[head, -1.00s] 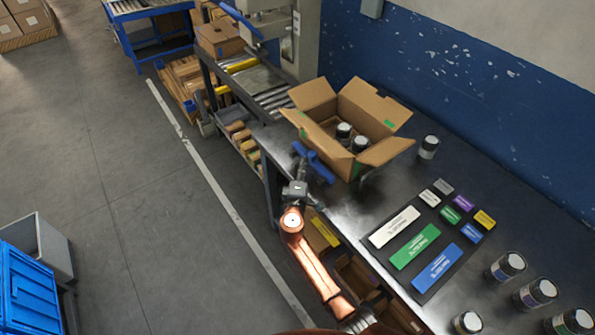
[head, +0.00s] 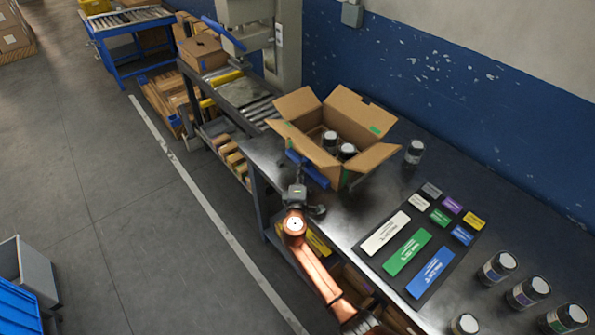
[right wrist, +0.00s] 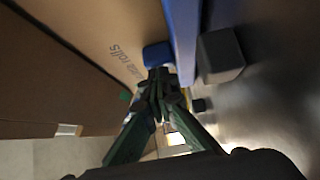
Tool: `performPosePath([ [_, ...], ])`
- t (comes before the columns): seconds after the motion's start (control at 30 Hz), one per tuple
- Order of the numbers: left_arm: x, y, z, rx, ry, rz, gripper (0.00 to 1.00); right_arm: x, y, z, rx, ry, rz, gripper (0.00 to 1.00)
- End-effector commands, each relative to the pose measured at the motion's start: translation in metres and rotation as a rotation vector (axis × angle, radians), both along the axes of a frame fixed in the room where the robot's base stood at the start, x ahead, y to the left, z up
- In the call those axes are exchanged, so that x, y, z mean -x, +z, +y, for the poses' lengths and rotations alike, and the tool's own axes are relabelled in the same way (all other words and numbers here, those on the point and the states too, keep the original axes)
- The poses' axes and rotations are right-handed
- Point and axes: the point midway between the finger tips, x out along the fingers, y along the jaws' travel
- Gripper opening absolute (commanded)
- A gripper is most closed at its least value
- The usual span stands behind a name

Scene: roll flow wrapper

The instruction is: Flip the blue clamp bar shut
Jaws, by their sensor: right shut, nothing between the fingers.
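The blue clamp bar (head: 309,170) is at the near-left side of the open cardboard box (head: 340,174), by the table's edge. In the right wrist view the bar (right wrist: 183,42) runs down from the top beside the box wall, with a blue block (right wrist: 158,55) to its left. My right gripper (head: 298,186) is at the bar in the head view. In the right wrist view its fingers (right wrist: 160,78) are shut with nothing between them, tips close to the blue block; I cannot tell whether they touch. My left gripper is not in view.
Dark jars (head: 339,148) stand in the box, and one jar (head: 414,151) stands behind it. A mat with coloured labels (head: 424,290) and several more jars (head: 497,267) lie to the right. A roller conveyor (head: 238,88) adjoins the table's far left.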

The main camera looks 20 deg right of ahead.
Motion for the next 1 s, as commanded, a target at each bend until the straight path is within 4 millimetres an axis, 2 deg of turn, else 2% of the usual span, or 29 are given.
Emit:
performPosePath([
  [0.03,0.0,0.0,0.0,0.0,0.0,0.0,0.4,0.0,0.003,-0.008,0.001,-0.013,-0.003,0.0],
  [0.27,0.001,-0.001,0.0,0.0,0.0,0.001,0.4,0.002,0.003,-0.004,0.001,-0.016,-0.004,0.0],
  [0.37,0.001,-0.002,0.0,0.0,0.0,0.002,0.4,0.005,0.002,0.01,0.0,-0.012,-0.003,0.0],
  [0.5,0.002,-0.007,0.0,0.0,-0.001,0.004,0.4,0.011,-0.001,0.042,-0.001,-0.001,0.0,0.0],
  [0.6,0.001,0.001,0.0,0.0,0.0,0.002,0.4,0.037,0.002,0.051,0.0,-0.001,-0.001,0.0],
  [0.8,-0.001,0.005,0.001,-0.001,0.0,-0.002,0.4,0.075,0.002,0.066,0.001,-0.003,0.0,0.0],
  [1.0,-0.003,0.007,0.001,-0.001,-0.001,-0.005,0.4,0.096,0.001,0.077,0.0,-0.002,-0.001,0.0],
])
